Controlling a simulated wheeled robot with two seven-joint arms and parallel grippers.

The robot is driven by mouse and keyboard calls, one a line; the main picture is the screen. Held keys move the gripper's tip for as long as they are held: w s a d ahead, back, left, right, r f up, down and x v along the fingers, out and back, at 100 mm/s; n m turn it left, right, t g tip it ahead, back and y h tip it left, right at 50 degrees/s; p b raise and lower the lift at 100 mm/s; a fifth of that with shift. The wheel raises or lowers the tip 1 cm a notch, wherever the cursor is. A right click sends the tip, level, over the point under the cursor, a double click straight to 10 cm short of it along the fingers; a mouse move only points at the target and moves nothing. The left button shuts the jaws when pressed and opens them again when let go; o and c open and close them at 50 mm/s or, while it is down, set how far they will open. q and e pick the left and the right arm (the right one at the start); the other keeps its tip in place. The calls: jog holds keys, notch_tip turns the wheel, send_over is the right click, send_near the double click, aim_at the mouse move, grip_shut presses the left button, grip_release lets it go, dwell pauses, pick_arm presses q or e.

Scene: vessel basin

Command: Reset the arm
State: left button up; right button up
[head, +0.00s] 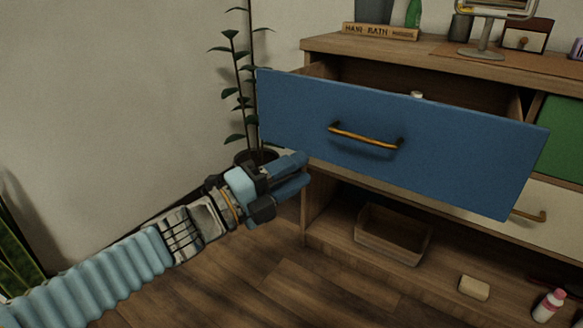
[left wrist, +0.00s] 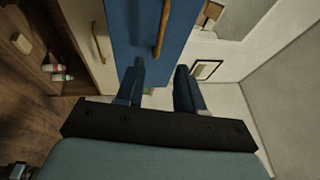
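My left arm comes in from the left in the head view. My left gripper (head: 303,174) is just below and in front of the lower left part of a blue drawer front (head: 410,150). The drawer is pulled out of the wooden dresser and has a brass handle (head: 365,137). The left wrist view shows my left gripper (left wrist: 161,80) with its two fingers apart and nothing between them. The drawer front (left wrist: 137,35) and handle (left wrist: 164,28) are beyond the fingertips there, clear of them. My right gripper is not in view.
A potted plant (head: 238,95) stands by the wall behind the drawer's left end. Below the drawer, the open shelf holds a wooden box (head: 393,236), a sponge-like block (head: 474,287) and a pink-capped bottle (head: 548,305). The wooden floor (head: 290,275) nearby is clear.

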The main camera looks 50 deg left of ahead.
pick_arm(q)
jog(key=shift+s, duration=0.2)
jog(key=shift+f, duration=0.1)
dwell(0.4)
jog(key=w+d+f+n+g, duration=0.2)
jog(key=w+f+n+g, duration=0.15)
jog(key=w+f, duration=0.35)
jog(key=w+d+f+n+g, duration=0.1)
jog(key=w+f+n+g, duration=0.1)
jog(key=w+f+n, duration=0.45)
jog(key=w+d+f+n+g, duration=0.2)
jog(key=d+f+n, duration=0.15)
jog(key=f, duration=0.65)
jog(key=w+d+f+n+g, duration=0.2)
jog(key=d+f+g, duration=0.15)
jog(key=f, duration=0.65)
jog(key=s+d+f+n+g, duration=0.4)
jog(key=s+d+f, duration=0.35)
jog(key=f, duration=0.35)
jog(key=s+d+f+n+g, duration=0.35)
jog(key=s+d+f, duration=0.35)
jog(key=f, duration=0.4)
notch_tip(320, 180, up, 13)
jog(key=h+p, duration=0.1)
jog(key=p, duration=1.1)
jog(key=shift+s+a+m+p, duration=0.3)
jog(key=shift+a+p, duration=0.1)
